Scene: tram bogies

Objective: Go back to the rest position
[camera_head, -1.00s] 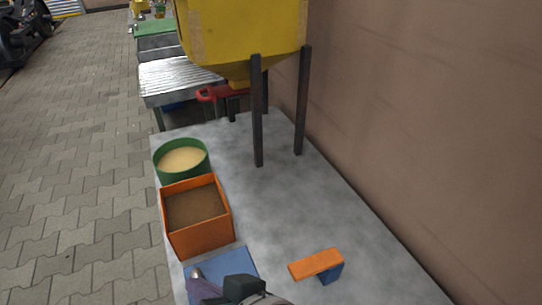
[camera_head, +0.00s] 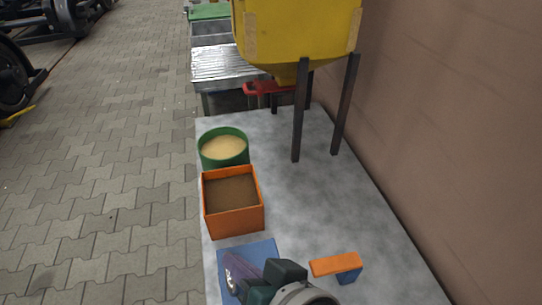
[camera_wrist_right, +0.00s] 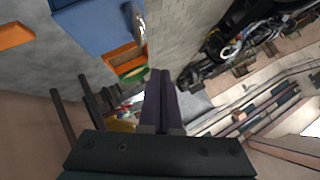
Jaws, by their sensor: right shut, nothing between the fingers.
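My right gripper (camera_head: 243,270) shows at the bottom of the head view. Its dark purple fingers are over the blue mat (camera_head: 263,249), and the right wrist view shows them (camera_wrist_right: 160,100) pressed together with nothing between them. A shiny metal object (camera_head: 230,283) lies on the blue mat, partly hidden by the fingers; it also shows in the right wrist view (camera_wrist_right: 135,22), apart from the fingers. My left gripper is in neither view.
An orange box (camera_head: 234,223) with brown fill and a green tub (camera_head: 224,160) of pale grains stand beyond the mat. An orange-and-blue block (camera_head: 336,264) lies right. A yellow hopper (camera_head: 300,35) on dark legs stands at the back by the wall.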

